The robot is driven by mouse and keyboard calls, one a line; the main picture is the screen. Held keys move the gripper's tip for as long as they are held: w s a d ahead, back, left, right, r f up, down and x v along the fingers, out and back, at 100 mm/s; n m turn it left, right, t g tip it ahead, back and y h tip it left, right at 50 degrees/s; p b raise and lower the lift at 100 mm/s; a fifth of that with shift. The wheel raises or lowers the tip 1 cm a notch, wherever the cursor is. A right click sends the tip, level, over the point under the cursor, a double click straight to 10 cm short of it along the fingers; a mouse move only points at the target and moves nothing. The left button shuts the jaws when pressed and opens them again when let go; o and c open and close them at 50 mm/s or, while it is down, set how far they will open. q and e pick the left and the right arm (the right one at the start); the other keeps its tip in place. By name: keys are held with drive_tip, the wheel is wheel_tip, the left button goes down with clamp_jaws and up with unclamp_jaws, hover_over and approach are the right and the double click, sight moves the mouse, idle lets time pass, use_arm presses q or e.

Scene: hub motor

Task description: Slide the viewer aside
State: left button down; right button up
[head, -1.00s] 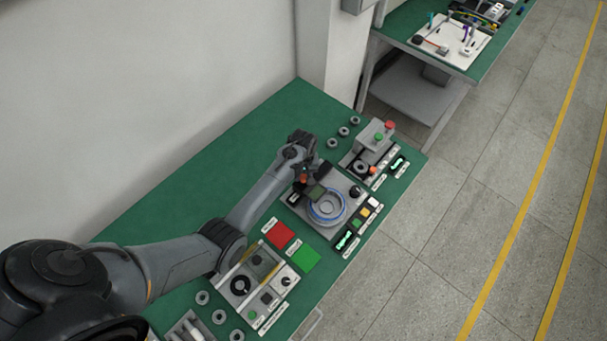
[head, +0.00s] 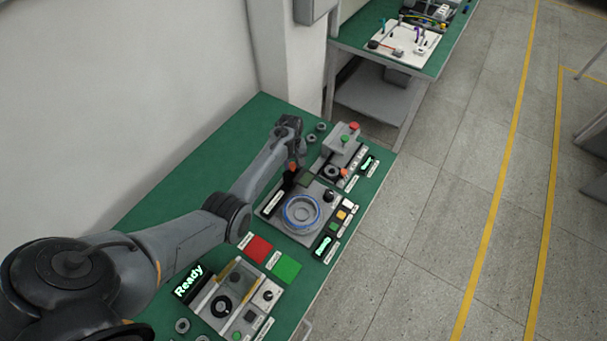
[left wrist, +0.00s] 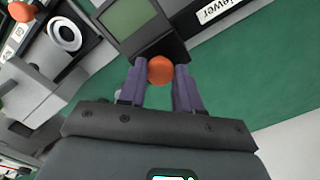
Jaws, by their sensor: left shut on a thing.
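The viewer is a dark block with a greenish screen (left wrist: 130,20) and an orange knob (left wrist: 160,69). In the head view the viewer (head: 304,180) is at the back edge of the grey station (head: 318,226), behind the blue-edged ring (head: 301,213), which shows fully. My left gripper (left wrist: 160,75) is shut on the orange knob, with one purple finger on each side. In the head view this gripper (head: 291,166) is partly hidden by its own wrist. My right gripper is not in view.
A station with red and green buttons (head: 343,139) stands just beyond. Red (head: 258,249) and green (head: 288,267) pads and a "Ready" display (head: 188,282) lie nearer. The green tabletop (head: 185,180) is clear toward the wall.

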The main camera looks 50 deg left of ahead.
use_arm(q)
drive_tip(key=shift+f, duration=0.1)
drive_tip(key=c, duration=1.1)
unclamp_jaws()
drive_tip(key=shift+w, duration=0.1)
drive_tip(key=shift+c, duration=0.2)
drive_tip(key=o, duration=0.4)
drive_tip(key=shift+w, duration=0.15)
drive_tip(key=shift+c, duration=0.2)
drive_tip(key=shift+r, duration=0.65)
wheel_tip(320, 180, up, 10)
drive_tip(key=shift+f+p, duration=0.15)
drive_tip(key=shift+p, duration=0.25)
